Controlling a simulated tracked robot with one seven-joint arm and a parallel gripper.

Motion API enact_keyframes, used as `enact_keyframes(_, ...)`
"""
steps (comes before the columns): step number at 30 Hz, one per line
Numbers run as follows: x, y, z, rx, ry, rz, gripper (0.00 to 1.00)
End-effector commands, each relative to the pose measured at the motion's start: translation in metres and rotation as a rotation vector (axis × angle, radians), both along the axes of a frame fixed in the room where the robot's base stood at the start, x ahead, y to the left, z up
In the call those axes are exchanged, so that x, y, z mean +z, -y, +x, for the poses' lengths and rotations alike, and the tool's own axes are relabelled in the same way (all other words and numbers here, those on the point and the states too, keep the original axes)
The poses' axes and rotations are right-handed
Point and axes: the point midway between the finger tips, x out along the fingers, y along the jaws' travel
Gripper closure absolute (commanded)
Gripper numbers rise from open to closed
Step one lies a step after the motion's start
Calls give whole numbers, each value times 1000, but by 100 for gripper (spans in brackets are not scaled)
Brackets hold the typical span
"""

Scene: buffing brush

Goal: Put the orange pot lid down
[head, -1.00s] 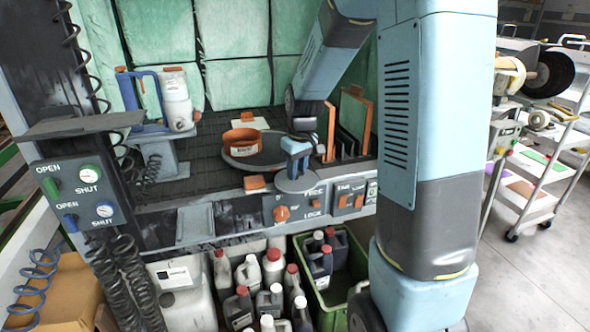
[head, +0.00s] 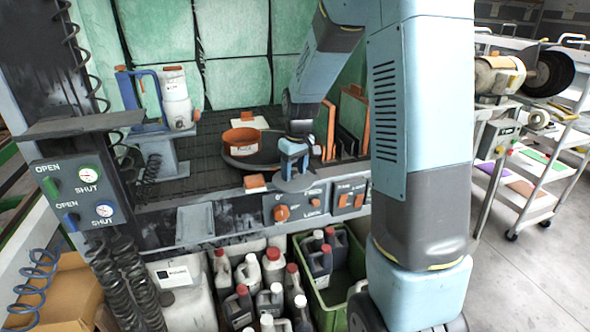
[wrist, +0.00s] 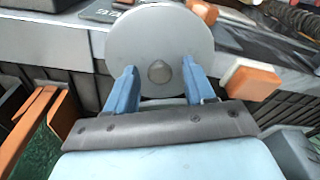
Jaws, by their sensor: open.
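The orange pot (head: 241,138) stands on a dark round turntable in the booth and looks open at the top. A grey round disc with a small central knob, seemingly the pot's lid, lies at the booth's front edge (head: 296,184); no orange shows on it. It also fills the upper middle of the wrist view (wrist: 158,40). My gripper (head: 292,160) is just above this disc. In the wrist view my gripper (wrist: 160,80) has its blue fingers apart, one on each side of the knob, with clear gaps to it. The disc's near edge is partly hidden by the fingers.
The dark turntable (head: 268,157) is just behind my gripper. Orange-edged upright panels (head: 328,130) stand close on the right. A small orange block (head: 254,183) sits left of the disc. Front-panel knobs (head: 281,213) and a bottle crate (head: 332,290) are below.

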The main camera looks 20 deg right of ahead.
Motion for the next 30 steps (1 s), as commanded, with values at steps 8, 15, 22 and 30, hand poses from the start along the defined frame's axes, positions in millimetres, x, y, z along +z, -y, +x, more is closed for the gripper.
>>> enact_keyframes(8, 5, 0, 0, 0, 2, 0, 46)
enact_keyframes(15, 41, 1, -3, 1, 5, 0, 46)
enact_keyframes(22, 85, 3, -9, 1, 4, -1, 46)
enact_keyframes(30, 116, 4, -12, 2, 2, 0, 46)
